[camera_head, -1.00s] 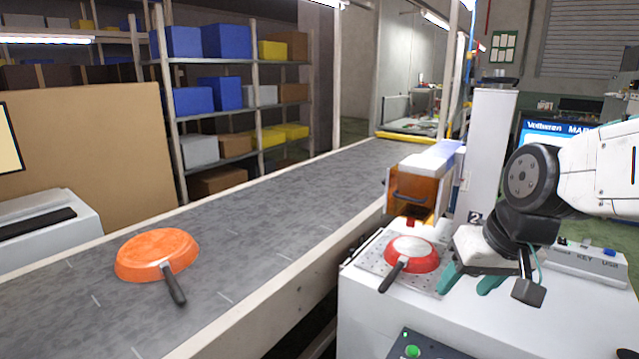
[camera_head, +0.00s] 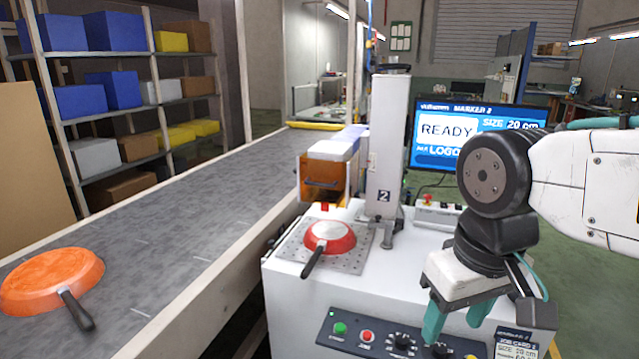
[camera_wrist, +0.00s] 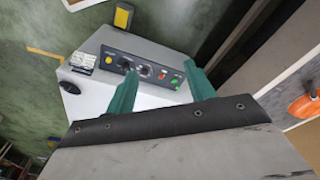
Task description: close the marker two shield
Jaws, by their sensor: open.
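Marker two (camera_head: 384,150) is a white column with a "2" label, on a white cabinet. Its orange see-through shield (camera_head: 322,185), with a dark handle bar, sits up at the column's left, above and behind the pan. A red pan (camera_head: 330,232) lies uncovered on the perforated plate (camera_head: 352,262), its dark handle toward me. My gripper (camera_head: 457,322) has teal fingers spread and empty, right of the pan and low by the cabinet's front. The wrist view shows the fingers (camera_wrist: 162,90) apart over the cabinet's control panel (camera_wrist: 145,70); the shield is not in that view.
The monitor (camera_head: 470,135) reads READY, SIZE 20 cm. The front panel (camera_head: 375,338) has green and red buttons and knobs. A conveyor (camera_head: 150,225) runs along the left, with an orange pan (camera_head: 50,280) on it.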

